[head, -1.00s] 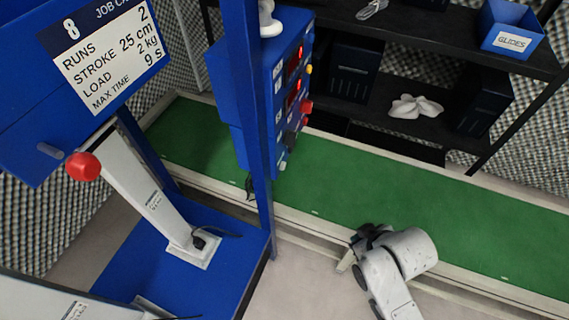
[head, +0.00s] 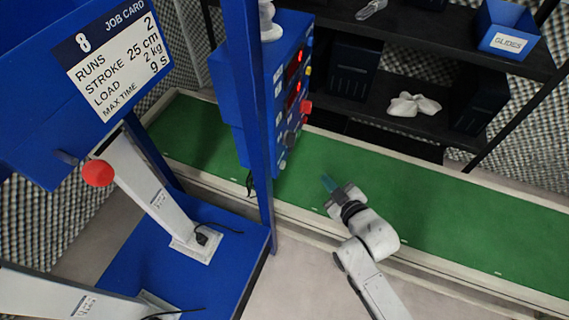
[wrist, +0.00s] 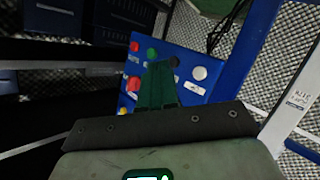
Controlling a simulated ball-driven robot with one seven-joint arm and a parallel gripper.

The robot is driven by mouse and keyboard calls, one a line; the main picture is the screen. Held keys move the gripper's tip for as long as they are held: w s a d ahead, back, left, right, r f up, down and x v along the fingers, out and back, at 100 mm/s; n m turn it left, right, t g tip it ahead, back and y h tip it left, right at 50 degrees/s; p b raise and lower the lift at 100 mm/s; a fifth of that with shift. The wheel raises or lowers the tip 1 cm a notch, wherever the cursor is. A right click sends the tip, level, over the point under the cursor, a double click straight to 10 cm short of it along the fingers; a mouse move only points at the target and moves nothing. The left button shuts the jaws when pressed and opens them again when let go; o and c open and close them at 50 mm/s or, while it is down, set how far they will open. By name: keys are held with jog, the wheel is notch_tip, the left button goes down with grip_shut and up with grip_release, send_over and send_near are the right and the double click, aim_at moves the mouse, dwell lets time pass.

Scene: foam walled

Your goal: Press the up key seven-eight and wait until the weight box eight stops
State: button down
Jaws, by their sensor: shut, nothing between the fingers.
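My gripper (head: 328,184) is in the head view, over the green strip and to the lower right of the blue control box (head: 262,92), apart from it. Its greenish fingers are together and empty. In the wrist view my gripper (wrist: 158,88) points at the control panel (wrist: 222,62) and covers part of it. The panel shows a green button (wrist: 152,53), red buttons (wrist: 134,83), a black knob (wrist: 173,61) and a white round part (wrist: 199,73). Key labels are too small to read, so I cannot tell which is the seven-eight up key. I cannot identify weight box eight.
A job card (head: 112,62) reads 8, stroke 25 cm, load 2 kg. A white column (head: 150,190) and red ball (head: 98,173) stand left. A dark shelf (head: 450,55) is behind the green strip (head: 430,190).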

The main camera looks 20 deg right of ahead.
aim_at(283, 165)
jog(key=shift+w+a, duration=0.1)
jog(key=w+a+b, duration=0.6)
dwell(0.6)
jog(key=shift+w+a, duration=0.1)
dwell(1.9)
jog(key=shift+w+a+b, duration=0.2)
jog(key=shift+b, duration=0.15)
